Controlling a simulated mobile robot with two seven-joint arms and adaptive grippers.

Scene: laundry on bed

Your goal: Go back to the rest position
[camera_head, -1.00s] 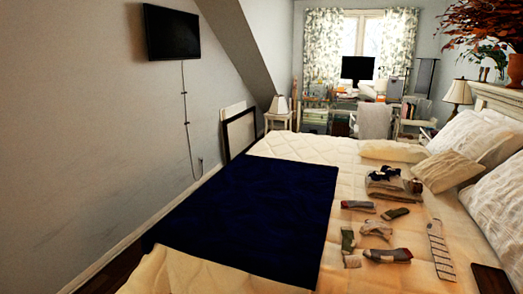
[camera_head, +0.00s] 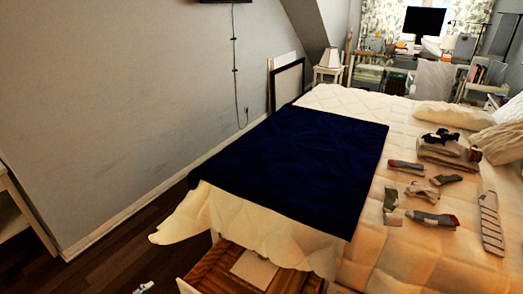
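Several grey and brown socks (camera_head: 432,219) lie loose on the cover right of the blanket. A folded stack of cloth (camera_head: 445,152) with a dark blue piece on top lies farther back. A striped strip-like item (camera_head: 491,222) lies at the right.
A wooden drawer or box (camera_head: 212,268) sits open below the bed's near edge. Dark wood floor (camera_head: 110,250) is free between bed and wall. A white piece of furniture (camera_head: 18,215) stands at the left edge.

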